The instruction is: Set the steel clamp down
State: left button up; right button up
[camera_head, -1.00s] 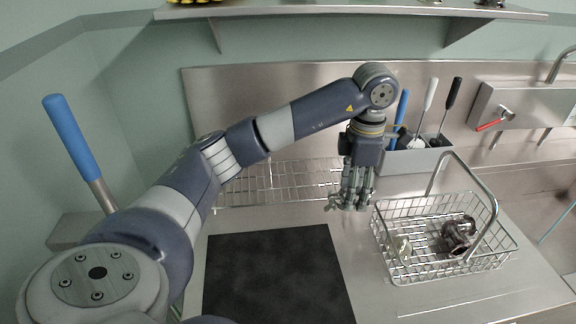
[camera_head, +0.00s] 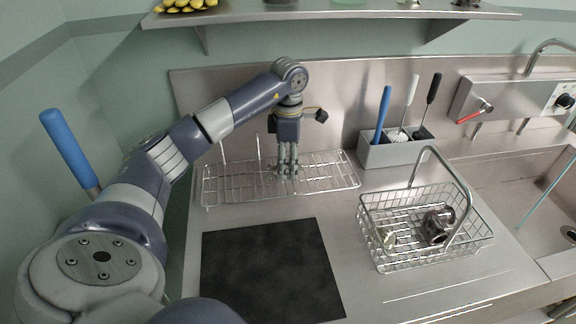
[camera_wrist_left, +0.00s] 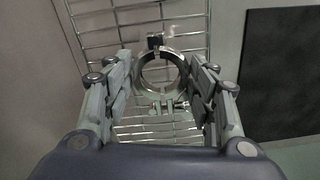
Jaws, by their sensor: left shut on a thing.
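The steel clamp (camera_wrist_left: 179,62) is a shiny open ring with a small lug. It sits between the two fingers of my left gripper (camera_head: 287,170) in the left wrist view, and the gripper is shut on it. In the head view the gripper points straight down at the wire rack (camera_head: 225,190), near its middle. The clamp is too small and covered by the fingers to make out there. Rack wires (camera_wrist_left: 105,27) show behind the clamp in the wrist view. I cannot tell whether the clamp touches them. My right gripper is not in view.
A dark mat (camera_head: 268,270) lies in front of the rack. A wire basket (camera_head: 440,252) with a dark metal fitting (camera_head: 437,225) stands at the right. A grey holder (camera_head: 390,152) with upright brushes stands behind. Bare steel counter lies between mat and basket.

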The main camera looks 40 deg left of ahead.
pick_arm(q)
notch_tip(320, 180, down, 2)
jog(key=shift+p, duration=0.3)
jog(key=shift+o, duration=0.2)
jog(key=shift+f, duration=0.2)
jog(key=shift+c, duration=0.2)
jog(key=o, duration=1.2)
jog(key=shift+f, duration=0.1)
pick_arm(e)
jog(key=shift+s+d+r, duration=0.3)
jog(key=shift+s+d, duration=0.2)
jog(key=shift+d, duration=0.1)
